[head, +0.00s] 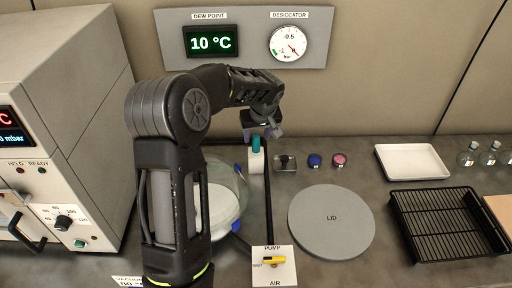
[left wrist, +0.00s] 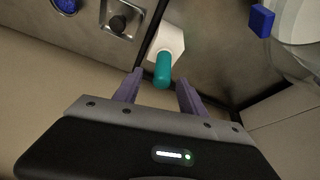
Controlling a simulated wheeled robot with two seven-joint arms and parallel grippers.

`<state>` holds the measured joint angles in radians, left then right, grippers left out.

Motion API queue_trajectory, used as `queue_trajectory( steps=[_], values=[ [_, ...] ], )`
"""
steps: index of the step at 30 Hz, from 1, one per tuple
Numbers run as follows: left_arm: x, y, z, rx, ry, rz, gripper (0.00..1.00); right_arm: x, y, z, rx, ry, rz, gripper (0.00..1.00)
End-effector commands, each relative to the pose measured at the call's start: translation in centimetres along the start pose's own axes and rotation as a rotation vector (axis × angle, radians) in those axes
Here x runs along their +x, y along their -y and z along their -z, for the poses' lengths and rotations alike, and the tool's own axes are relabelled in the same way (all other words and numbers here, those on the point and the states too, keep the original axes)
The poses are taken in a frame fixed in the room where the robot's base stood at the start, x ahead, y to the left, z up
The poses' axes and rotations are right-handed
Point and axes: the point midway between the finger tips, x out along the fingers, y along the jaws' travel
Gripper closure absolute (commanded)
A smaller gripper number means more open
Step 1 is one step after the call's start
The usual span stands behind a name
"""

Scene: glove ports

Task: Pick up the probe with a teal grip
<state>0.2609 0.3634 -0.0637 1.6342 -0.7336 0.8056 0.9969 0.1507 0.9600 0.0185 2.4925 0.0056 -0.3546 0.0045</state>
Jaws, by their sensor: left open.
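The probe with a teal grip (head: 255,144) stands in a white holder (head: 256,162) at the back of the bench, beside the dark tube. In the left wrist view the teal grip (left wrist: 162,71) points toward my jaws, and the white holder (left wrist: 167,40) is beyond it. My left gripper (head: 268,131) is over the probe in the head view. In the left wrist view my left gripper (left wrist: 158,88) is open, its purple fingers to either side of the grip's near end. I cannot tell if they touch it. My right gripper is not in view.
A glass desiccator bowl (head: 240,190) is partly hidden behind my left arm. A small metal block (head: 285,164) and blue and pink caps (head: 315,160) are right of the holder. A grey lid (head: 331,222), black rack (head: 448,222) and white tray (head: 412,162) lie farther right.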

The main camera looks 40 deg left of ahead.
Motion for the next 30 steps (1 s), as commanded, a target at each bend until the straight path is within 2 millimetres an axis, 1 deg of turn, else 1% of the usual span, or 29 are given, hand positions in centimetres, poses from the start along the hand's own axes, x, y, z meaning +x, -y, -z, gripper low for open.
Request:
queue_trajectory(
  steps=[1, 6, 9, 28, 30],
  values=[
    [0.8, 0.1, -0.2, 0.000, 0.003, 0.003, 0.51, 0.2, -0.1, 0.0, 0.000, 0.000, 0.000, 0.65],
    [3.5, 0.3, -0.4, 0.000, 0.003, 0.002, 0.51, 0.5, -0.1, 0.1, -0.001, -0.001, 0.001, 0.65],
    [4.3, 0.2, -0.3, -0.001, 0.001, 0.001, 0.51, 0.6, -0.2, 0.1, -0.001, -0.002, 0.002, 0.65],
    [4.4, 0.2, -0.2, 0.000, 0.000, 0.000, 0.51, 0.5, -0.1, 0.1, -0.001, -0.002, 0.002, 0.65],
    [4.3, 0.2, -0.2, 0.000, 0.000, 0.000, 0.57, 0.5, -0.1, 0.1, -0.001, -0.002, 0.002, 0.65]
  ],
)
